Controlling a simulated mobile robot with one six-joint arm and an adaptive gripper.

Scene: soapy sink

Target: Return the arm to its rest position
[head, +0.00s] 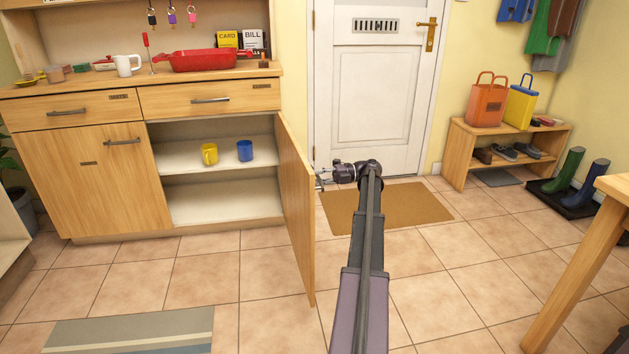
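My arm (366,250) reaches forward over the tiled floor from the bottom of the head view. My gripper (323,179) is at its far end, turned left, close to the outer face of the open cabinet door (298,215). The fingers are small and partly merge with the door's edge. I cannot tell whether they touch the door or hold its handle, or how wide they are.
The sideboard (80,180) stands at left, with a yellow mug (209,154) and a blue mug (245,151) on its open upper shelf. A doormat (410,208) lies beyond the arm. A shoe bench (460,155) and a table leg (575,285) are at right.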

